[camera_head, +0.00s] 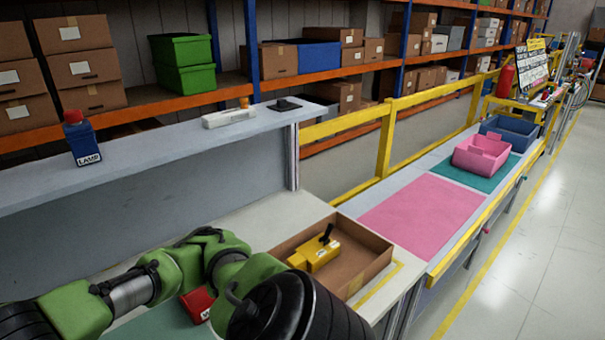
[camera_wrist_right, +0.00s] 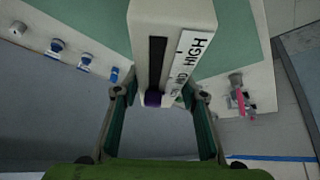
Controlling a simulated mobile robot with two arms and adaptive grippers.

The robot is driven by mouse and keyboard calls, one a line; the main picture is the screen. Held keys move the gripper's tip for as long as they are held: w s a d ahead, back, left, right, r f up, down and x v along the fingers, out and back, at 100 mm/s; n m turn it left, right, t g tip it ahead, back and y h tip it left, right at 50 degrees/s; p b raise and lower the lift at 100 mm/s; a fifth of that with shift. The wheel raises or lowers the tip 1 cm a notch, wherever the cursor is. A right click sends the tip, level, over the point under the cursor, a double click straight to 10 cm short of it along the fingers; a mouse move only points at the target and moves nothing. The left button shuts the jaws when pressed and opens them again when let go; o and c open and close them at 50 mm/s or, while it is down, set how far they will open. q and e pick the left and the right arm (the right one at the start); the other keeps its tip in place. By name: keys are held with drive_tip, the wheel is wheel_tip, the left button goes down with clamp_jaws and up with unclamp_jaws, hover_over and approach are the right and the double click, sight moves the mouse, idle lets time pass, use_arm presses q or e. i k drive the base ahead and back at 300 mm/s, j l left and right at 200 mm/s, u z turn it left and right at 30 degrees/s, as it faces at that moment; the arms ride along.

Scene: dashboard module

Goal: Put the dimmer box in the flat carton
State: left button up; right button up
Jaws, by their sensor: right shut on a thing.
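The dimmer box (camera_wrist_right: 180,22) is a white box with a dark slot, a purple slider knob and a label on which HIGH can be read. In the right wrist view my right gripper (camera_wrist_right: 160,96) is shut on it, with a finger on each side. The box is not made out in the head view. The flat carton (camera_head: 376,246) is a low, open brown box on the bench. A yellow box (camera_head: 318,254) with a black lever is in it. My left gripper is not in view.
A red box (camera_head: 197,303) is beside the carton, partly hidden by my green arm. The raised shelf (camera_head: 150,148) holds a blue LAMP box (camera_head: 85,146) and a white item (camera_head: 229,117). Right of the carton, a pink mat (camera_head: 424,213) is bare; a pink bin (camera_head: 480,154) stands beyond.

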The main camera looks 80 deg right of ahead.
sight(331, 280)
drive_tip(key=k+l+z, duration=0.4)
drive_tip(key=l+z, duration=0.2)
drive_tip(key=k+l+z, duration=0.1)
drive_tip(key=l+z, duration=0.15)
drive_tip(key=l, duration=0.2)
drive_tip(key=k+l, duration=0.1)
drive_tip(key=l, duration=0.2)
drive_tip(key=k+l, duration=0.1)
drive_tip(key=l, duration=0.25)
drive_tip(key=k+l, duration=0.1)
drive_tip(key=l, duration=0.2)
drive_tip(key=z, duration=0.05)
